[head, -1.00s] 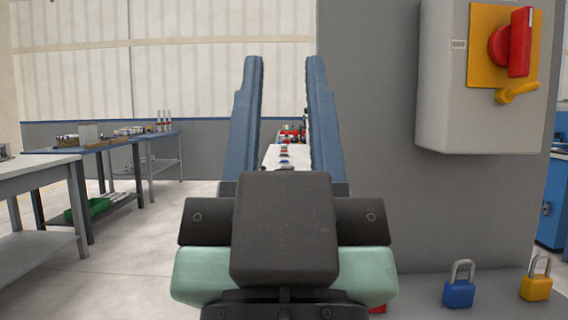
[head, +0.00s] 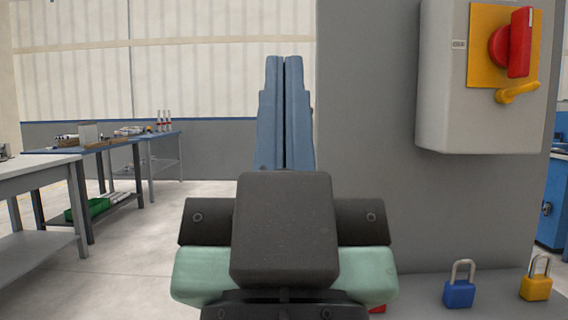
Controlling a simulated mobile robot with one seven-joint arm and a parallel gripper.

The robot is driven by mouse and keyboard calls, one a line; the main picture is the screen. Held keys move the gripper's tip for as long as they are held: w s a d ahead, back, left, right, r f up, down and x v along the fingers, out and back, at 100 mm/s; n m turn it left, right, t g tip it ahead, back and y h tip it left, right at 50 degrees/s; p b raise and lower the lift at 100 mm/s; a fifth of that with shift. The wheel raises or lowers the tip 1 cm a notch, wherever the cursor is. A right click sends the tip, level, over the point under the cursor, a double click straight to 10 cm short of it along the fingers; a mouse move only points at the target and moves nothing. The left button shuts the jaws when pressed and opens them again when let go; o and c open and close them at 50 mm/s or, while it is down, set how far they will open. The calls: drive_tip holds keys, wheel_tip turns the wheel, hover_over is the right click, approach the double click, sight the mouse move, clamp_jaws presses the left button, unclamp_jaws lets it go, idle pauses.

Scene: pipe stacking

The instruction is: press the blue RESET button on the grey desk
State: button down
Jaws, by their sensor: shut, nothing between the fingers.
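My gripper (head: 285,62) is in the middle of the head view, its two blue fingers pointing up and away and closed together with nothing between them. The blue RESET button does not show in the head view. The part of the scene straight ahead of the gripper is hidden behind its fingers and body. I cannot tell which surface is the grey desk.
A grey panel (head: 375,200) stands close on the right, carrying a switch box (head: 440,90) with a red handle (head: 519,42). A blue padlock (head: 459,293) and a yellow padlock (head: 536,288) stand below. Workbenches (head: 40,170) are at left, with open floor (head: 150,240) between.

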drive_tip(key=shift+r, duration=0.15)
idle(0.7)
wheel_tip(320, 180, up, 42)
drive_tip(key=p, duration=4.2)
